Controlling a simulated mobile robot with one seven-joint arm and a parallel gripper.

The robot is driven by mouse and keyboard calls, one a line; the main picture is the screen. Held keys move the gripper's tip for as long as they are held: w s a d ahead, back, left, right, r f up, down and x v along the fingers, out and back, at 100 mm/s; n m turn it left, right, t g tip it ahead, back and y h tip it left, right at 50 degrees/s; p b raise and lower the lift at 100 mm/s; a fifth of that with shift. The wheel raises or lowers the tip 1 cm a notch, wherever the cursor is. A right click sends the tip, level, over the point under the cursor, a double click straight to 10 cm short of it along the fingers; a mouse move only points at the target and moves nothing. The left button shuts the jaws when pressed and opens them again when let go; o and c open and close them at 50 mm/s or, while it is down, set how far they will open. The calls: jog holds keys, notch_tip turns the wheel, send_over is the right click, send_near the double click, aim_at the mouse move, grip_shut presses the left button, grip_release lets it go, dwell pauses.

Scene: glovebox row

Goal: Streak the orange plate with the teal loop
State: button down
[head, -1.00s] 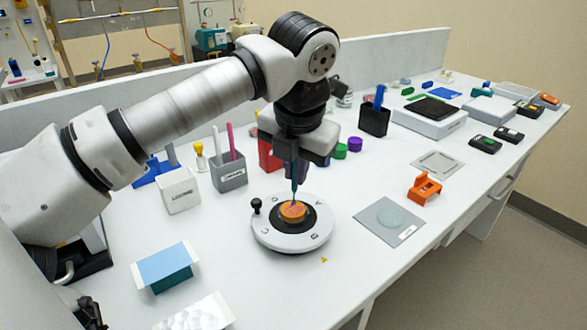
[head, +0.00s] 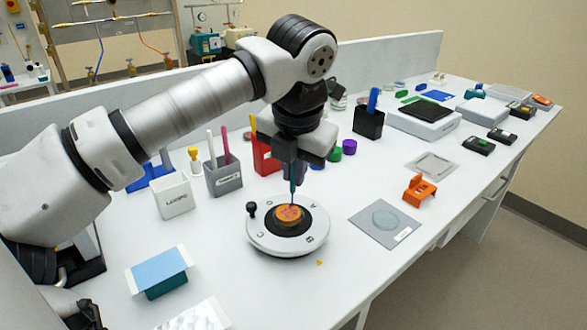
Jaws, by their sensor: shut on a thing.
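The orange plate (head: 284,217) sits in the dark centre of a round white turntable (head: 262,238) with a small black knob. Purplish marks show on its surface. My gripper (head: 294,163) is above the plate, pointing down, shut on the teal loop (head: 292,185). The loop is upright, its lower end at or just over the plate's surface; I cannot tell whether it touches. The gripper fingers are partly lost in dark shading.
A white holder (head: 172,199) and a grey pen holder (head: 225,179) stand left of the turntable. A blue-topped box (head: 162,270) is at the front left. A grey pad with a clear dish (head: 386,222) and an orange stand (head: 419,191) are to the right.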

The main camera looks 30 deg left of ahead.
jog(key=shift+r+p, duration=1.9)
jog(key=shift+r, duration=1.15)
